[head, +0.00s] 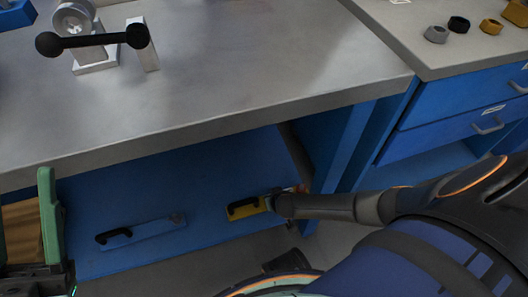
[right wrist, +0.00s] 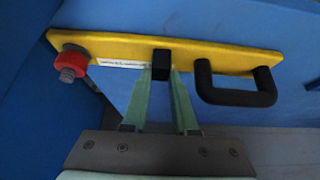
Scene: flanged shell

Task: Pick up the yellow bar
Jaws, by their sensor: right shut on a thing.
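The yellow bar (head: 246,207) lies along the blue lower shelf under the bench in the head view, partly hidden by my right arm. In the right wrist view the yellow bar (right wrist: 215,55) spans the picture. It has a black loop handle (right wrist: 235,88) at right, a red knob (right wrist: 70,60) with a grey bolt at left, and a small black block (right wrist: 161,65) in the middle. My right gripper (right wrist: 160,78) is shut on that black block with its green fingers. My left gripper (head: 24,205), at the left edge of the head view, has its green fingers wide apart.
A grey-blue bar (head: 145,232) with a black handle lies on the shelf to the left. The metal bench top (head: 220,70) overhangs the shelf. Blue drawers (head: 465,115) stand at right. A brown thing (head: 22,232) shows between my left fingers; I cannot tell its distance.

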